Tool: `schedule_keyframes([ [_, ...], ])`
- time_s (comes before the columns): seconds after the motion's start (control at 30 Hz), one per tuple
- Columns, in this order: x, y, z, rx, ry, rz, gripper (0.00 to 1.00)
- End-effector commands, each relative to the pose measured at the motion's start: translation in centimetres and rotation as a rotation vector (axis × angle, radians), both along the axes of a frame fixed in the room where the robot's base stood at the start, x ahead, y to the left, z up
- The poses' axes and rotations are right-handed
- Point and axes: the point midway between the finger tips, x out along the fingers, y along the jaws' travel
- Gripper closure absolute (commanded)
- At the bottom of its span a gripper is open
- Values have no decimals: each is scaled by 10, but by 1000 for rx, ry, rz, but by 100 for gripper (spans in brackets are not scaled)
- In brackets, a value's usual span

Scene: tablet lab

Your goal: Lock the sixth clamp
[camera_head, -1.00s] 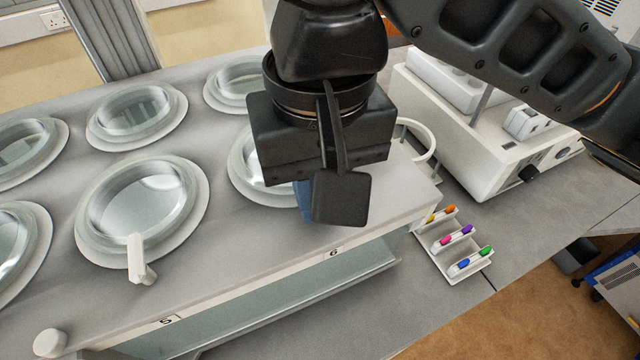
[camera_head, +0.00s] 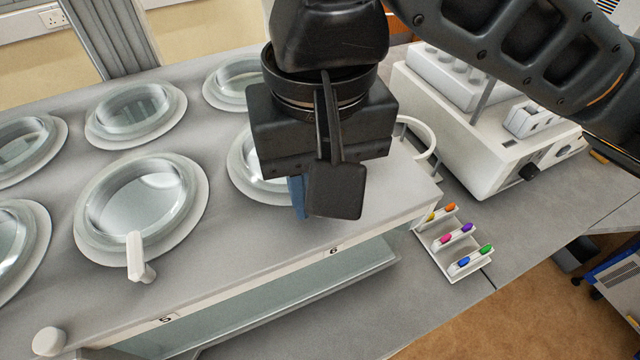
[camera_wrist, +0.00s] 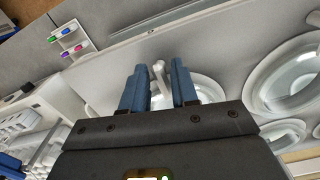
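The sixth station is the round glass-lidded vessel (camera_head: 243,165) above the "6" label (camera_head: 335,250), partly hidden behind my gripper (camera_head: 298,197). The sixth clamp is hidden in the head view. In the wrist view its small white lever (camera_wrist: 160,74) stands between the two blue fingers of my gripper (camera_wrist: 158,66), in front of the sixth vessel's rim (camera_wrist: 217,92). The fingers are apart, one on each side of the lever. I cannot tell whether either finger touches it.
The fifth vessel (camera_head: 140,200) with its white clamp lever (camera_head: 138,257) is to the left. A marker rack (camera_head: 455,240) stands right of the bench edge, and a white ring (camera_head: 428,140) and white instrument (camera_head: 480,150) are behind it. The bench front is clear.

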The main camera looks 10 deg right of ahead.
Motion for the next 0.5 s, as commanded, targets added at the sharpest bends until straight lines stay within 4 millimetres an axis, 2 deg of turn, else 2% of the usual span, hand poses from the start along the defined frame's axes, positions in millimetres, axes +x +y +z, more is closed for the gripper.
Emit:
schedule_keyframes([
  [0.3, 0, 0, 48, -1, -4, 1, 71],
  [0.5, 0, 0, 69, -1, -2, -1, 71],
])
